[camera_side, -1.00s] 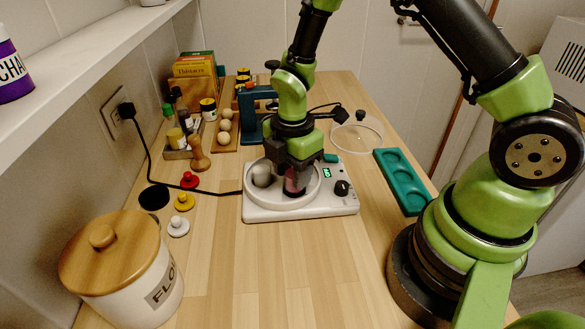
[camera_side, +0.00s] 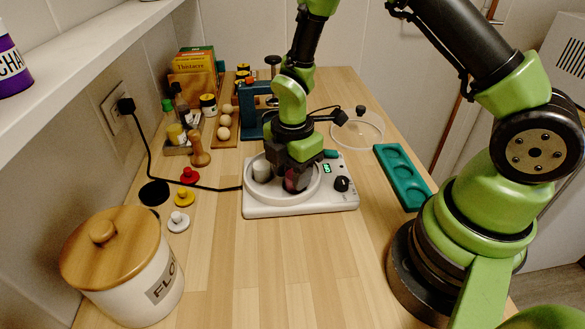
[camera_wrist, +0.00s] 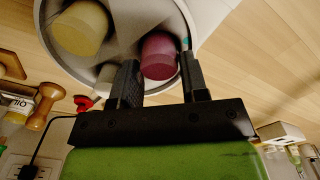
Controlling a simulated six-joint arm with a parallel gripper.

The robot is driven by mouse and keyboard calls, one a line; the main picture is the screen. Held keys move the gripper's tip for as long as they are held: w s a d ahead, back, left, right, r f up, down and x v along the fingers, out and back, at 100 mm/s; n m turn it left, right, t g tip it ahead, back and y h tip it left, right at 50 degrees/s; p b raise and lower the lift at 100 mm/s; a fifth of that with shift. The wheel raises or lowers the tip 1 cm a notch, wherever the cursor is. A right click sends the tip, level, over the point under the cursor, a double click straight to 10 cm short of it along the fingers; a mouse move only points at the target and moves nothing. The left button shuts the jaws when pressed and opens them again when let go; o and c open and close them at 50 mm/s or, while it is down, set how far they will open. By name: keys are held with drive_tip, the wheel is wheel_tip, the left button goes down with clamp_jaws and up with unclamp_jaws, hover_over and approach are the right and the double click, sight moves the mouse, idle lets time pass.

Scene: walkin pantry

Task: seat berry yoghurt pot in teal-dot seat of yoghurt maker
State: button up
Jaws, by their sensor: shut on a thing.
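The berry yoghurt pot (camera_wrist: 159,57) is dark pink and sits between the fingers of my gripper (camera_wrist: 165,80) in the wrist view. In the side view the pot (camera_side: 291,184) shows below my gripper (camera_side: 292,172), inside the ring of the yoghurt maker (camera_side: 300,207). My gripper is shut on the pot. A small teal mark (camera_wrist: 185,43) shows on the ring beside the pot in the wrist view. A cream pot (camera_wrist: 80,28) stands in another seat, and it also shows in the side view (camera_side: 262,170). The pot's base is hidden, so I cannot tell if it is fully down.
A teal tray with round hollows (camera_side: 402,178) lies right of the maker. A clear lid (camera_side: 357,130) lies behind it. Coloured knobbed lids (camera_side: 185,198) and a flour jar (camera_side: 125,268) are on the left. A black cable (camera_side: 150,165) runs to the maker. The front counter is clear.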

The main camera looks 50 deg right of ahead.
drive_tip(key=o, duration=1.2)
drive_tip(key=shift+r, duration=0.1)
drive_tip(key=shift+r, duration=3.45)
drive_tip(key=shift+r, duration=0.1)
drive_tip(key=s+r+m+t, duration=0.2)
drive_tip(key=s+r+m, duration=0.3)
drive_tip(key=r+m, duration=0.1)
drive_tip(key=s+r+m+t+y, duration=0.1)
drive_tip(key=s+r+m+t, duration=0.1)
drive_tip(key=s+r+m, duration=0.3)
drive_tip(key=s+r+m+t+y, duration=0.1)
drive_tip(key=s+r+m+t, duration=0.2)
drive_tip(key=r+m, duration=0.4)
drive_tip(key=shift+s+a+r+m, duration=0.2)
drive_tip(key=shift+s+m, duration=0.25)
drive_tip(key=shift+m, duration=0.15)
drive_tip(key=shift+s+a+r+m, duration=0.2)
drive_tip(key=shift+s+m, duration=0.25)
drive_tip(key=shift+m, duration=0.15)
